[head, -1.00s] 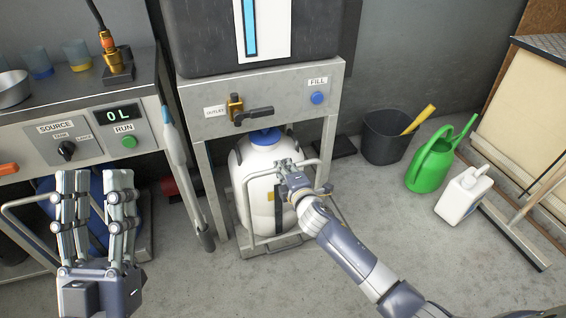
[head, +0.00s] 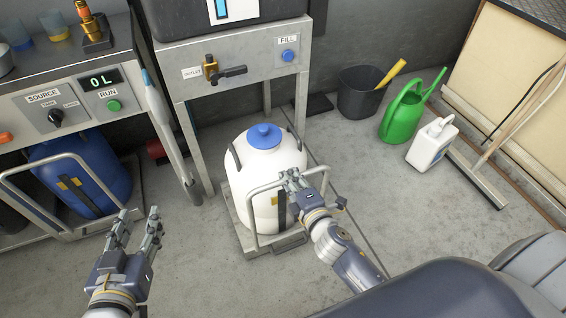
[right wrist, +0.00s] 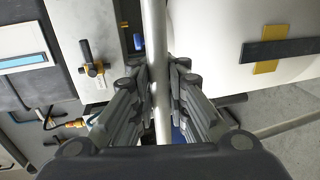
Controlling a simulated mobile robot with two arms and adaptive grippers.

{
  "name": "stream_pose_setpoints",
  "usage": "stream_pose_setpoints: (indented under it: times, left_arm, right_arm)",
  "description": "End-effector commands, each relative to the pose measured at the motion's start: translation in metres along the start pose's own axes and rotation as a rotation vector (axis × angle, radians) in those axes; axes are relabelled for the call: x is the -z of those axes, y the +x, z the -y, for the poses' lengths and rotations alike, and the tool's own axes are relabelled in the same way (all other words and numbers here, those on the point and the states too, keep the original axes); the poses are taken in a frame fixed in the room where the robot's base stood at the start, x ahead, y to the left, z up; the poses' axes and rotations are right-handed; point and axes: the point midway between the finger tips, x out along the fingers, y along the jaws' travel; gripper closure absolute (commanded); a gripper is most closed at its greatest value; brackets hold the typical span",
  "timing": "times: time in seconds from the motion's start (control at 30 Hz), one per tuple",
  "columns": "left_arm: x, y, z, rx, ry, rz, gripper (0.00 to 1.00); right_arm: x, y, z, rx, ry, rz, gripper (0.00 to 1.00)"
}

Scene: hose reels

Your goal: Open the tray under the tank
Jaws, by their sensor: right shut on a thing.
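The tank (head: 185,18) stands on a grey metal stand at the top of the head view. The tray (head: 238,228) is a low grey slide with an upright tube handle (head: 252,212), carrying a white canister (head: 252,168) with a blue lid. The tray sits forward of the stand's front, its lid clear of the panel. My right gripper (head: 290,180) is shut on the handle's top bar; in the right wrist view the bar (right wrist: 156,50) runs between the fingers (right wrist: 162,88). My left gripper (head: 138,218) is open and empty, left of the tray.
Left is a bench (head: 75,98) with a blue canister (head: 95,170) in its own handled tray below. At right stand a dark bin (head: 358,98), a green watering can (head: 402,118), a white jug (head: 428,145) and a floor squeegee (head: 478,180). Floor right of the tray is clear.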

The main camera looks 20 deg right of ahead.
Motion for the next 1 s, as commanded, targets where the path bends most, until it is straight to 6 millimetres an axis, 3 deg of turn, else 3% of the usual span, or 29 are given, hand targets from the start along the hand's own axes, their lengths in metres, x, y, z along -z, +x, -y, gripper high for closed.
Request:
stream_pose_setpoints:
  times: [0.2, 0.6, 0.63, 0.7, 0.73, 1.0]
  left_arm:
    - [-0.005, -0.001, 0.001, 0.002, 0.000, 0.026, 0.60]
    - [-0.006, -0.001, 0.001, 0.002, 0.000, 0.029, 0.60]
    - [-0.006, -0.001, 0.001, 0.002, 0.000, 0.029, 0.60]
    - [-0.006, -0.001, 0.001, 0.002, 0.000, 0.029, 0.60]
    - [-0.006, -0.001, 0.001, 0.002, 0.000, 0.029, 0.60]
    - [-0.006, -0.001, 0.001, 0.002, 0.000, 0.028, 0.60]
  right_arm:
    - [0.000, -0.014, 0.001, -0.003, 0.000, 0.000, 1.00]
    - [0.000, -0.016, 0.001, -0.005, 0.000, 0.000, 1.00]
    - [0.000, -0.016, 0.001, -0.005, 0.000, 0.000, 0.85]
    - [0.000, -0.016, 0.001, -0.005, 0.000, 0.000, 0.69]
    - [0.000, -0.016, 0.001, -0.004, 0.000, 0.000, 0.66]
    - [0.000, -0.016, 0.002, -0.002, 0.000, 0.000, 0.66]
